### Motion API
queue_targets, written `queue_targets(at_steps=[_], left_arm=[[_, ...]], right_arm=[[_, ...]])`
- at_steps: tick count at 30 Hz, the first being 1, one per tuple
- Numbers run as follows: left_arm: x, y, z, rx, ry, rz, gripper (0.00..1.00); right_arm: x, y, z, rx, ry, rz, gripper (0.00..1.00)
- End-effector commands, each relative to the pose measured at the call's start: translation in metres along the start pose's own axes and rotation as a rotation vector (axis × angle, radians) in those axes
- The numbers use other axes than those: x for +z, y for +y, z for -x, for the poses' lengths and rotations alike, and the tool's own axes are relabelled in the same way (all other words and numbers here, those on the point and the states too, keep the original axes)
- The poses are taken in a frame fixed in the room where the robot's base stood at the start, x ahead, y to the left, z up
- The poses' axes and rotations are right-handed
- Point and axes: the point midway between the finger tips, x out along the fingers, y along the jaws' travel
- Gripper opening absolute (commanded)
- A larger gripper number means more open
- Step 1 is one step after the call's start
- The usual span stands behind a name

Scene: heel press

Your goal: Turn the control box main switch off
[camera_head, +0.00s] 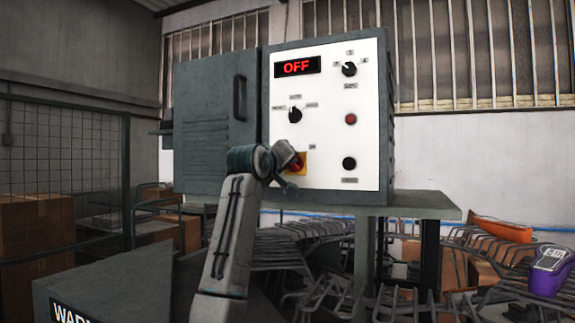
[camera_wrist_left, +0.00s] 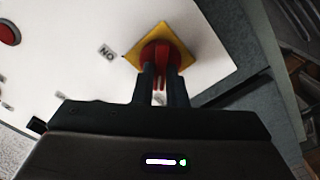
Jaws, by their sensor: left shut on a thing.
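The grey control box (camera_head: 325,119) has a white front panel, and its red display (camera_head: 298,66) reads OFF. The main switch is a red knob on a yellow square plate (camera_head: 302,158), low on the left of the panel. It shows in the left wrist view as a red knob (camera_wrist_left: 160,52) on the tilted yellow plate (camera_wrist_left: 187,42). My left gripper (camera_wrist_left: 161,85) is shut on the knob's red grip, one finger on each side. In the head view my left gripper (camera_head: 290,162) partly covers the switch. My right gripper is not in view.
The panel also holds a red button (camera_head: 350,118), a black button (camera_head: 349,163) and two black selector knobs (camera_head: 349,69) (camera_head: 295,115). The box stands on a grey table (camera_head: 425,204). Metal racks and a purple boot (camera_head: 551,272) are at the lower right.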

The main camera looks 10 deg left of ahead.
Motion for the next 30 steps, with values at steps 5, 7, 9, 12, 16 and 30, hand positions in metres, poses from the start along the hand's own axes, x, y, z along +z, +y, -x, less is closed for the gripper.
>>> queue_targets(at_steps=[5, 7, 9, 12, 16, 30], left_arm=[[0.0009, -0.001, -0.0004, -0.002, -0.002, 0.036, 0.0], [0.0009, -0.001, -0.0004, -0.002, -0.002, 0.042, 0.0], [0.0009, -0.001, -0.0004, -0.002, -0.002, 0.046, 0.0], [0.0009, -0.001, -0.0004, -0.002, -0.002, 0.047, 0.0], [0.0009, -0.001, -0.0004, -0.001, -0.002, 0.047, 0.0], [0.0004, -0.0005, 0.0001, 0.0, -0.001, 0.045, 0.34]], right_arm=[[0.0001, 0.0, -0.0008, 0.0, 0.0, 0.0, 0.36], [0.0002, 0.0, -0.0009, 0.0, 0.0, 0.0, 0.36], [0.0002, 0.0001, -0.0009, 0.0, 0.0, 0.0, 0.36], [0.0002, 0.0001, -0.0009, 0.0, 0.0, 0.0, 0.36], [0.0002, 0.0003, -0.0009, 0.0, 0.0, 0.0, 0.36], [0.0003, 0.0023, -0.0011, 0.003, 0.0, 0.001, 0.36]])
